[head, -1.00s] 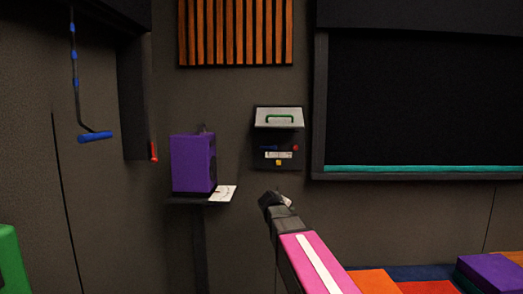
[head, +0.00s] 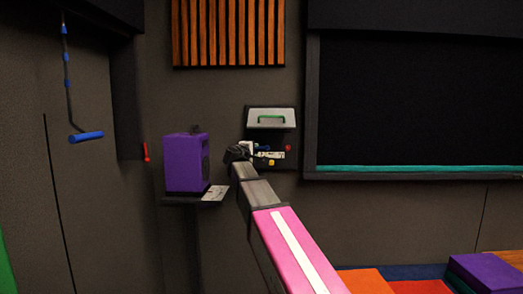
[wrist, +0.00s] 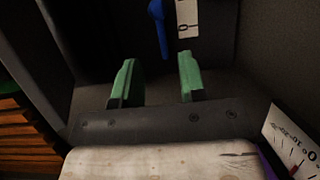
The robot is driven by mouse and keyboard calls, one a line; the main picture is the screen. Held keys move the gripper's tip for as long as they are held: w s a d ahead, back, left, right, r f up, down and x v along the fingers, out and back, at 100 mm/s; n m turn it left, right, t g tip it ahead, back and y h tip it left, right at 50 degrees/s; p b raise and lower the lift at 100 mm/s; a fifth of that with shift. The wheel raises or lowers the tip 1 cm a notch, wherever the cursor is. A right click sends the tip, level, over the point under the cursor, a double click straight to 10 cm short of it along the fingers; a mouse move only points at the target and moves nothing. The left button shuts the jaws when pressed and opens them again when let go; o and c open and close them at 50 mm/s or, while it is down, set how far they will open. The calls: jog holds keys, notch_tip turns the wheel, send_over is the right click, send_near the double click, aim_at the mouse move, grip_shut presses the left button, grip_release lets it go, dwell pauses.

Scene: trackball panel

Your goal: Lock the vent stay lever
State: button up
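A dark wall panel (head: 291,157) has a raised silver flap (head: 271,116) with a green handle above it. A small blue lever (head: 263,148) is on the panel beside a white label; I take it as the vent stay lever, though no readable name shows. It also shows in the wrist view (wrist: 158,26), hanging beside the label (wrist: 188,18). My gripper (head: 239,152) is at the panel's left side in the head view. In the wrist view its green fingers (wrist: 157,64) are apart with nothing between them. The lever is beyond the fingertips, apart from them.
A purple speaker-like box (head: 184,162) stands on a small shelf left of the panel, with a white dial card (head: 215,193). A red handle (head: 146,152) and a hanging blue-gripped crank (head: 86,137) are further left. A dark framed window (head: 415,100) is right.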

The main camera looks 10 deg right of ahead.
aim_at(263, 148)
jog(key=x, duration=0.8)
jog(key=shift+w+d+f, duration=0.1)
jog(key=shift+w+d, duration=0.1)
jog(key=shift+w, duration=0.1)
grip_shut()
